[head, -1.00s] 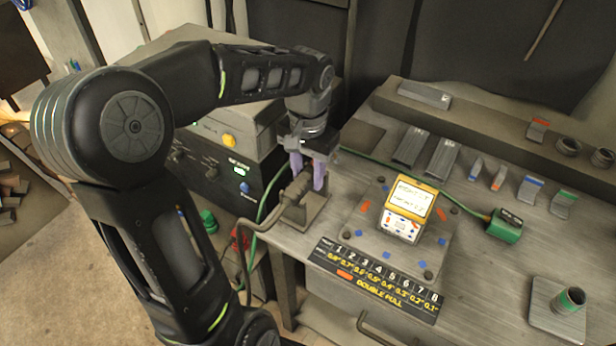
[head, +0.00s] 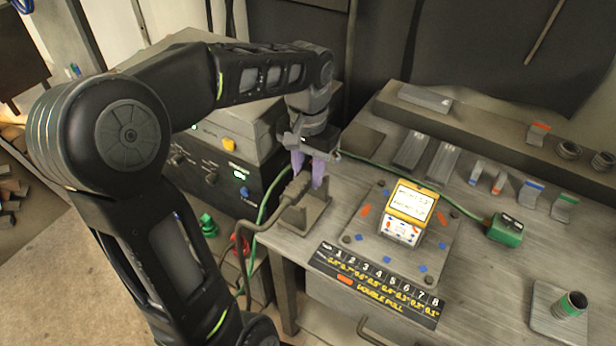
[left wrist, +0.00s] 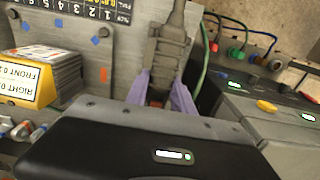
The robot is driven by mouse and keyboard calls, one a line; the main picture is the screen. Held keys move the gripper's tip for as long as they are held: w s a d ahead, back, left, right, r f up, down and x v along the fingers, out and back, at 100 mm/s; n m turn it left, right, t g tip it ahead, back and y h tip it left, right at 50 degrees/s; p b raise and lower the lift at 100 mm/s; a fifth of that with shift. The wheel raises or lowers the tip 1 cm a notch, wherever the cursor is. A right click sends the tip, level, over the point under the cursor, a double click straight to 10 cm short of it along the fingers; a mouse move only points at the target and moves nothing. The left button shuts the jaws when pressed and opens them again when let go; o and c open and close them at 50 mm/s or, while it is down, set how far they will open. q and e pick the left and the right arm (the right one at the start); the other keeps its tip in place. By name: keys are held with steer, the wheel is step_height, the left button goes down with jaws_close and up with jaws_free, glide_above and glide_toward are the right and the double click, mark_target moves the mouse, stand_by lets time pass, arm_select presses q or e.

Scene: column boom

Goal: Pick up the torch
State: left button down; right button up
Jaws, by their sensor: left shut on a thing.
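The torch (head: 295,188) is a dark grey-brown handle with a cable running off to the lower left. It lies at its stand (head: 307,215) on the left end of the workbench. My left gripper (head: 308,176) comes down from above with its purple fingers shut on the torch. In the left wrist view the torch (left wrist: 166,50) runs up between the purple fingers (left wrist: 160,92). Whether the torch still touches the stand is hard to tell. My right gripper is not in view.
A yellow-topped card stack (head: 405,215) sits on a plate right of the stand. A numbered label strip (head: 375,285) lies along the bench front. A green block (head: 505,228) and several metal pieces are on the right. A welder box (head: 235,180) stands behind left.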

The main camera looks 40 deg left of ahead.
arm_select(q)
step_height(320, 180, up, 9)
steer(key=shift+f+p, duration=0.15)
steer(key=shift+p, duration=0.15)
steer(key=shift+s+f, duration=0.1)
stand_by(0.5)
